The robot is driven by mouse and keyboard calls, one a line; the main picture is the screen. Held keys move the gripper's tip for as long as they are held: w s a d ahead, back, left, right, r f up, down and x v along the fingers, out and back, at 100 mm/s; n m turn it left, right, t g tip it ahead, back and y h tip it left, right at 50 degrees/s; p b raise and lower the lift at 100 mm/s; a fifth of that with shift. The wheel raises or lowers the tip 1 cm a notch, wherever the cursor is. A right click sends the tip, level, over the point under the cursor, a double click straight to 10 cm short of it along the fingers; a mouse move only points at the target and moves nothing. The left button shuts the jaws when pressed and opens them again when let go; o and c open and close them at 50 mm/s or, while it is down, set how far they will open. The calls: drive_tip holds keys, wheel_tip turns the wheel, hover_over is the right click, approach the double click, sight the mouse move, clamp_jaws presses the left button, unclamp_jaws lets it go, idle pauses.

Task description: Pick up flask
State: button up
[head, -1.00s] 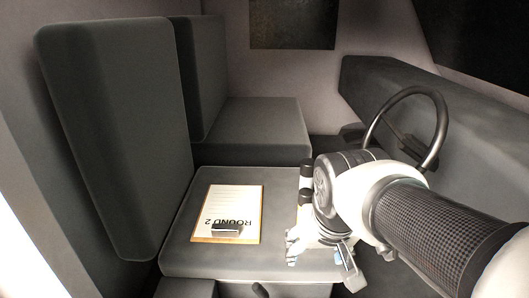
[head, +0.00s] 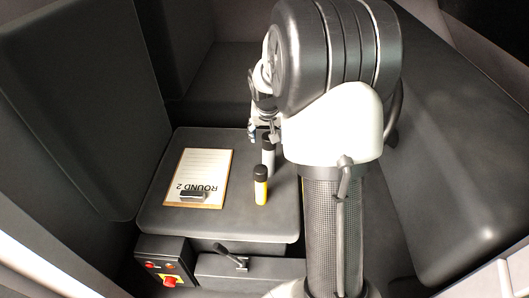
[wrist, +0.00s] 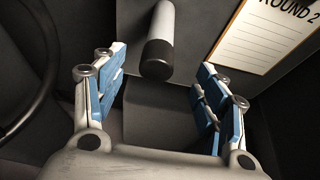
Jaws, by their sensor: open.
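A pale grey flask with a black cap (head: 268,160) stands on the grey seat in the head view. In the wrist view the same-looking flask (wrist: 160,30) shows beyond my fingertips, with its black cap towards me. A yellow flask with a black cap (head: 261,190) stands on the seat in front of it in the head view. My gripper (head: 263,131) is partly hidden by my arm and is close behind the pale flask. In the wrist view my gripper (wrist: 160,82) is open and empty, with its blue-padded fingers wide apart and not touching the flask.
A clipboard marked "ROUND 2" (head: 208,168) lies on the seat (head: 240,222) to the left, with a dark object on its lower edge. A panel with a red knob (head: 169,281) and a lever (head: 232,256) are below. A steering wheel (wrist: 40,75) is left in the wrist view.

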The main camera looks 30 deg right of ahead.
sight(269, 142)
drive_tip(key=x, duration=0.7)
drive_tip(key=shift+d, duration=0.1)
drive_tip(key=shift+x, duration=2.7)
drive_tip(key=shift+s, duration=0.15)
drive_tip(key=shift+c, duration=0.2)
drive_tip(key=c, duration=1.2)
drive_tip(key=shift+c, duration=0.4)
drive_tip(key=shift+r, duration=0.15)
